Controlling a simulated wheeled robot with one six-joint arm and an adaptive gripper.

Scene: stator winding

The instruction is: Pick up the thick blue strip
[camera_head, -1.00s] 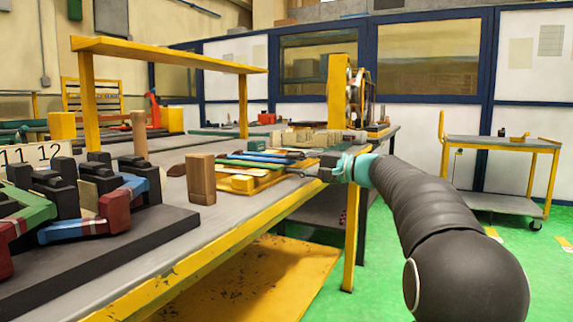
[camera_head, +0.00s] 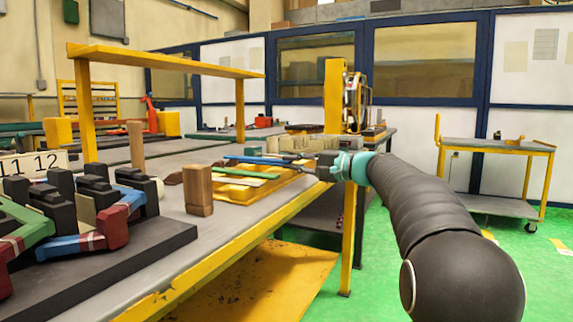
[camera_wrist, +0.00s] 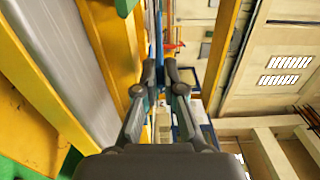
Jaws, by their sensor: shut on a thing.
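The blue strip (camera_head: 248,159) is a long thin bar held roughly level above the yellow tray (camera_head: 232,191) on the bench. My gripper (camera_head: 298,164) is shut on its right end, with the strip reaching out to the left. In the wrist view my gripper's fingers (camera_wrist: 161,70) are close together, and the blue strip (camera_wrist: 158,32) runs away from between them. The fingertips look small and partly merged with the strip in the head view, so the exact grip point is hard to tell.
A green strip (camera_head: 243,173) lies on the tray below. A wooden block (camera_head: 198,190) stands to its left, and a rack of dark and coloured parts (camera_head: 95,205) is at the near left. A yellow shelf (camera_head: 165,59) spans above the bench. A cart (camera_head: 495,148) stands at right.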

